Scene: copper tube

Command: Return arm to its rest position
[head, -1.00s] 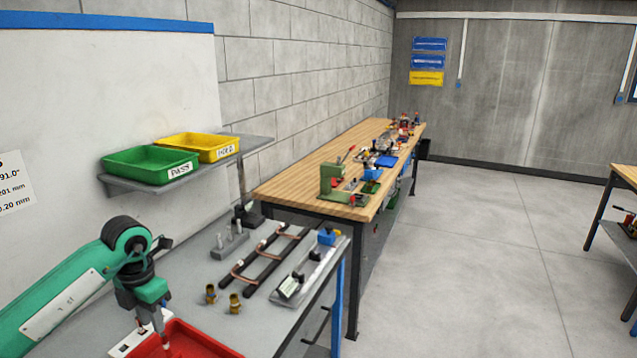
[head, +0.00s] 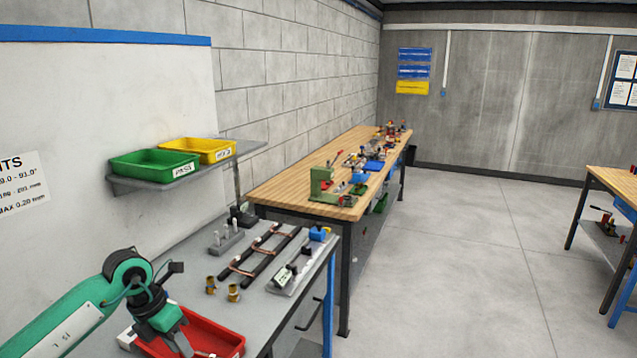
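My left arm comes in from the lower left, and its gripper (head: 182,345) points down over the red tray (head: 222,338) at the front of the grey bench. The finger gap does not show clearly, so I cannot tell if it is open or shut. No held part is visible. Bent copper tubes (head: 240,271) lie across two black bars (head: 262,262) on the bench. Two brass fittings (head: 233,292) stand in front of the bars. My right gripper is not in view.
A grey fixture with a blue part (head: 318,234) lies by the bench's right edge. A grey block with pegs (head: 226,238) stands behind. A shelf holds green (head: 155,163) and yellow (head: 205,150) trays.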

